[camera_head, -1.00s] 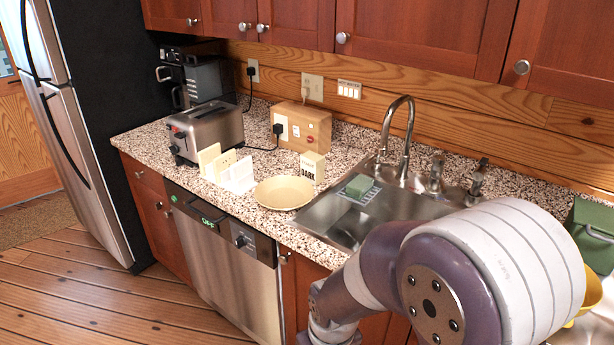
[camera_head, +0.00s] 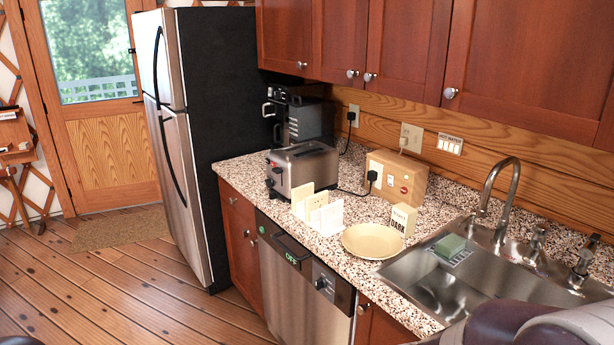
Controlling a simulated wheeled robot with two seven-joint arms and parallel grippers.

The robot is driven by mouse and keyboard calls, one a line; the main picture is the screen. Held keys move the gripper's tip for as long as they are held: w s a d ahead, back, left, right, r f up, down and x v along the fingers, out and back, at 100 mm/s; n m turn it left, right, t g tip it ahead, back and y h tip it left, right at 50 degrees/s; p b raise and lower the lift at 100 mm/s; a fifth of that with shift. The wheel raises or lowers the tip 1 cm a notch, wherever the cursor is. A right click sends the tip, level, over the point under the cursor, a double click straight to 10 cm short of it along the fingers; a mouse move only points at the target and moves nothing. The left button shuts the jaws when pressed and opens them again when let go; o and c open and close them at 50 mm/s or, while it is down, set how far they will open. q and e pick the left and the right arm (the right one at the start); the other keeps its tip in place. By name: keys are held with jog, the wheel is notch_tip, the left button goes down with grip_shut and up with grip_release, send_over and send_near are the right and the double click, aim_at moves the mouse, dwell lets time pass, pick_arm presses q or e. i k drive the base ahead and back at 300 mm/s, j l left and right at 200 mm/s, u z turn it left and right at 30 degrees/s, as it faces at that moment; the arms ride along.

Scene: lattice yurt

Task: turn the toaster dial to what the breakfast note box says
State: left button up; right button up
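The silver toaster (camera_head: 306,167) stands on the speckled counter between the coffee machine and a wooden box. Dark controls show on its left end, but the dial's setting is too small to read. Pale cards (camera_head: 319,208) stand in front of the toaster. Neither of my grippers is in view; only part of my arm shows at the lower right.
A cream plate (camera_head: 372,242) lies near the counter's front edge. The sink (camera_head: 440,285) with a green sponge (camera_head: 450,245) and tall tap (camera_head: 500,195) is to the right. A wooden box (camera_head: 398,176) has a plugged-in cord. The dishwasher (camera_head: 300,290) shows "OFF". Floor at left is open.

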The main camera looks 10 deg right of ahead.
aim_at(270, 182)
jog(key=i+j, duration=0.35)
jog(key=i, duration=0.3)
jog(key=i+j+z, duration=0.15)
jog(key=i+j, duration=0.2)
jog(key=i, duration=0.25)
jog(key=i+j, duration=0.45)
jog(key=i, duration=0.15)
jog(key=i+j+z, duration=0.1)
jog(key=i+j, duration=0.3)
jog(key=i, duration=0.2)
